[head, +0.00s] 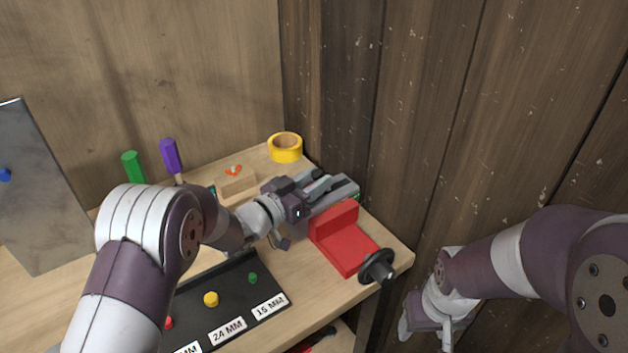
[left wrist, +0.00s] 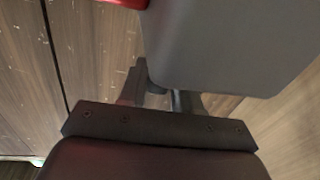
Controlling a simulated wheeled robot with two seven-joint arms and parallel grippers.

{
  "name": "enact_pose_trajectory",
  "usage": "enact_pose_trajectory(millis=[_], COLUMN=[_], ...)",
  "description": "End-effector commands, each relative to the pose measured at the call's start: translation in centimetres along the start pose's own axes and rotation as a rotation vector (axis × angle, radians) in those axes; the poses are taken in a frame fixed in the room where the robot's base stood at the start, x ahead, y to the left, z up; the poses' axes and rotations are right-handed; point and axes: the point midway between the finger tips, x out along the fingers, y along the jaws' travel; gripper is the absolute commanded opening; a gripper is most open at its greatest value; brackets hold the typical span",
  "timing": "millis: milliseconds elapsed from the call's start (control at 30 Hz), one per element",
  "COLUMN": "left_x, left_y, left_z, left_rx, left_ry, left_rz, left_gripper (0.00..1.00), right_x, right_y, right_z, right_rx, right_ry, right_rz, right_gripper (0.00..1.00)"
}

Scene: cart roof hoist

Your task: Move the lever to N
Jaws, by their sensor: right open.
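I cannot pick out a lever or an N mark in either view. My left gripper (head: 322,186) reaches over the back right of the bench, at a grey block (head: 348,196) behind the red vise-like part (head: 345,240). In the left wrist view a large grey body (left wrist: 230,40) hides much of the fingers (left wrist: 158,95), so their opening and any contact are unclear. A red edge (left wrist: 125,3) shows at the top there. My right gripper (head: 425,322) is open, low at the right, off the bench and apart from everything on it.
A black panel (head: 240,287) with coloured knobs and size labels lies at the front of the wooden bench (head: 312,285). A black round handle (head: 377,267) sticks out from the red part. Yellow tape (head: 285,148) stands at the back. Wooden walls close off the back and right.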

Motion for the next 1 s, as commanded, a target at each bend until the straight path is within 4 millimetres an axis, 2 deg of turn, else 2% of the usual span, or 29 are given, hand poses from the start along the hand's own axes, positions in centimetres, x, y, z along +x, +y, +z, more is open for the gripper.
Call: enact_pose_trajectory(millis=[33,100,267,367,467,600,700,833,1000], left_x=[0.0,0.0,0.1,0.7,1.7,3.1,3.9,4.4,4.5], left_y=[0.0,0.0,0.1,0.3,0.6,0.9,1.0,1.0,1.0], left_z=[0.0,0.0,-0.4,-1.5,-2.7,-3.0,-2.7,-2.2,-1.7], left_rx=[0.000,0.000,0.002,0.011,0.029,0.055,0.070,0.080,0.084], left_ry=[0.000,0.000,-0.010,-0.071,-0.177,-0.328,-0.405,-0.461,-0.478], left_rz=[0.000,0.000,-0.001,-0.005,-0.013,-0.027,-0.033,-0.041,-0.043], left_gripper=[0.16,0.00,0.00,0.00,0.00,0.00,0.00,0.00,0.00], right_x=[0.0,0.0,-0.6,-2.9,-6.2,-10.1,-11.9,-12.9,-12.8], right_y=[0.0,0.0,0.0,0.0,0.0,0.0,0.0,0.0,0.0], right_z=[0.0,0.0,-0.1,-0.3,-0.8,-1.2,-1.4,-1.5,-1.5], right_rx=[0.000,0.000,0.000,0.000,0.000,0.000,0.000,0.000,0.000], right_ry=[0.000,0.000,0.000,0.000,0.000,0.001,0.000,0.000,0.000], right_rz=[0.000,0.000,0.000,0.000,0.000,0.000,0.000,0.000,0.000], right_gripper=[0.62,0.62,0.62,0.62,0.62,0.62,0.62,0.62,0.62])
